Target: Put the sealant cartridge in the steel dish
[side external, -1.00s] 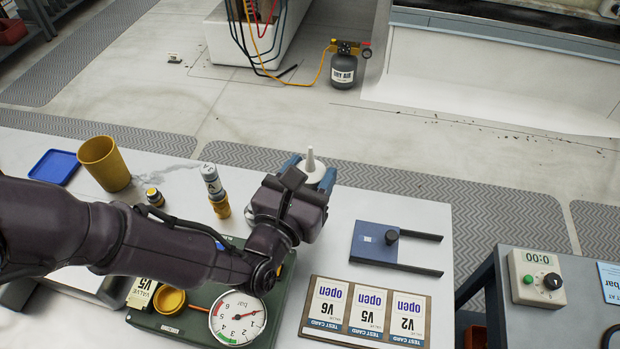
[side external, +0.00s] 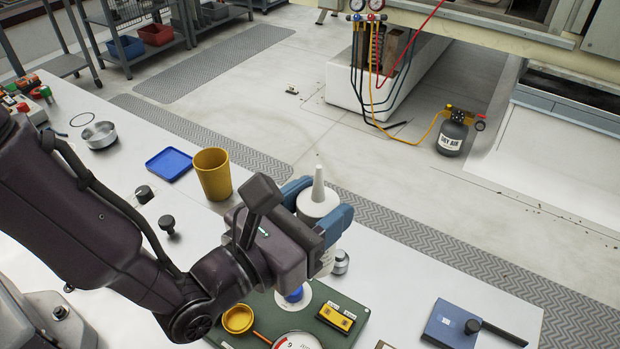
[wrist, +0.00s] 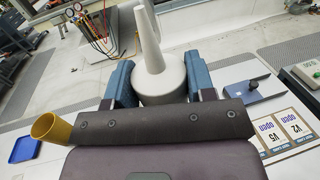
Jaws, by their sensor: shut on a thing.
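The sealant cartridge (side external: 317,204) is white with a cone-shaped nozzle pointing up, and it looks roughly upright. My gripper (side external: 320,214) is shut on it, with blue fingers on either side, above the table. The wrist view also shows the cartridge (wrist: 160,82) between the fingers (wrist: 158,88); its lower body is mostly hidden. The steel dish (side external: 99,135) is a shallow round metal dish at the far left of the table in the side view. It stands well left of my gripper and looks empty. I cannot see it in the wrist view.
A yellow cup (side external: 213,176) and a blue tray (side external: 169,164) stand between my gripper and the dish. Two black knobs (side external: 145,194) (side external: 168,224) stand nearer my arm. A green panel (side external: 335,318) lies below my gripper. A blue block (side external: 455,325) is at right.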

